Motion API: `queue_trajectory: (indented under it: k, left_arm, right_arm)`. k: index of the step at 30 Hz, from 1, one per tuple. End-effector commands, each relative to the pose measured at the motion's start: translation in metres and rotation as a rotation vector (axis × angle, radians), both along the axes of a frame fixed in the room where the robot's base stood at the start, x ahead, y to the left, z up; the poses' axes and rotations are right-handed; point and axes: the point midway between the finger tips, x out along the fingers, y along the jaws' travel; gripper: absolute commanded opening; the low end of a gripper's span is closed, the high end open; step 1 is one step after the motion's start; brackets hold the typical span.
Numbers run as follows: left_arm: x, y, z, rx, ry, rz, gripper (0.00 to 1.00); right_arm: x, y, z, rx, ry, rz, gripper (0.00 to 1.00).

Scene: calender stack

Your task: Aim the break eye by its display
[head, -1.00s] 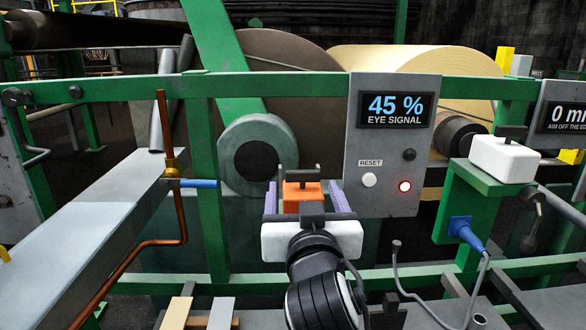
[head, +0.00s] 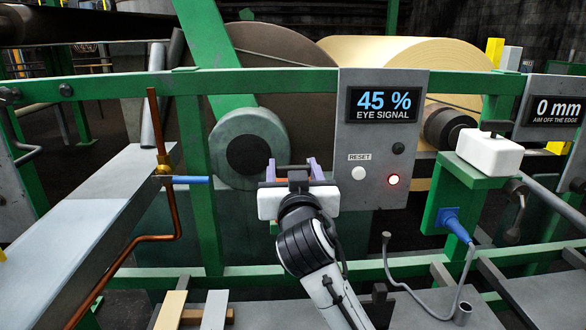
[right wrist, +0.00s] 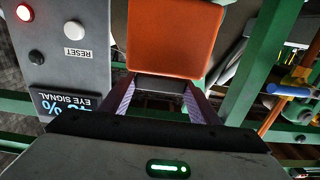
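The orange block (right wrist: 175,35), which looks like the break eye, fills the top middle of the right wrist view. My right gripper (head: 292,170) is at it. In the wrist view its purple fingers run up to the block's near end, with a dark piece between them, and they look closed on it. The display (head: 385,102) reads 45 % EYE SIGNAL. It is on a grey panel (head: 350,192) with a white RESET button (head: 358,173) and a lit red lamp (head: 393,180). My left gripper is not in view.
A white box (head: 488,153) with a dark handle sits on a green bracket at right. Another display (head: 557,109) reads 0 mm, AIM OFF THE EDGE. A green rail (head: 270,81) crosses behind. A copper pipe with a blue-handled valve (head: 188,180) stands at left.

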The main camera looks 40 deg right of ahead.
Motion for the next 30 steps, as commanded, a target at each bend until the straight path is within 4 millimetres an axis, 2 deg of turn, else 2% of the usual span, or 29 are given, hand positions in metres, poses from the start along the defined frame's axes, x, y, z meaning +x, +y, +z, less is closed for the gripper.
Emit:
queue_trajectory:
  k: [1, 3, 4, 15, 25, 26, 28, 30]
  left_arm:
    - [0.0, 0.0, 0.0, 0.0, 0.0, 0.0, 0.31]
    - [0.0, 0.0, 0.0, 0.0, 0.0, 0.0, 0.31]
    - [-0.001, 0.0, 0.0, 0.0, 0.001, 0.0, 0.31]
    - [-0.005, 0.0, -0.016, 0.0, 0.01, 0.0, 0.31]
    - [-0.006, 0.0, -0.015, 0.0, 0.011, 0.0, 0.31]
    - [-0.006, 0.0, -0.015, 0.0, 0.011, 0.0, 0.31]
    - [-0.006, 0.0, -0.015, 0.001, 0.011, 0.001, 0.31]
    - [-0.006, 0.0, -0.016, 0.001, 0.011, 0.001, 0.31]
  right_arm:
    - [0.0, 0.0, 0.0, 0.0, 0.0, 0.0, 0.46]
    - [0.0, 0.0, 0.0, 0.0, 0.0, 0.0, 0.35]
    - [0.0, 0.0, 0.0, 0.0, 0.0, 0.0, 0.32]
    - [0.001, 0.001, -0.002, 0.004, 0.0, -0.121, 0.32]
    - [0.0, 0.0, 0.0, 0.0, 0.001, -0.135, 0.32]
    - [0.0, 0.0, 0.0, 0.0, 0.001, -0.135, 0.58]
    - [0.0, 0.0, 0.0, 0.0, 0.001, -0.135, 0.7]
    - [0.0, 0.0, 0.0, 0.0, 0.001, -0.135, 0.73]
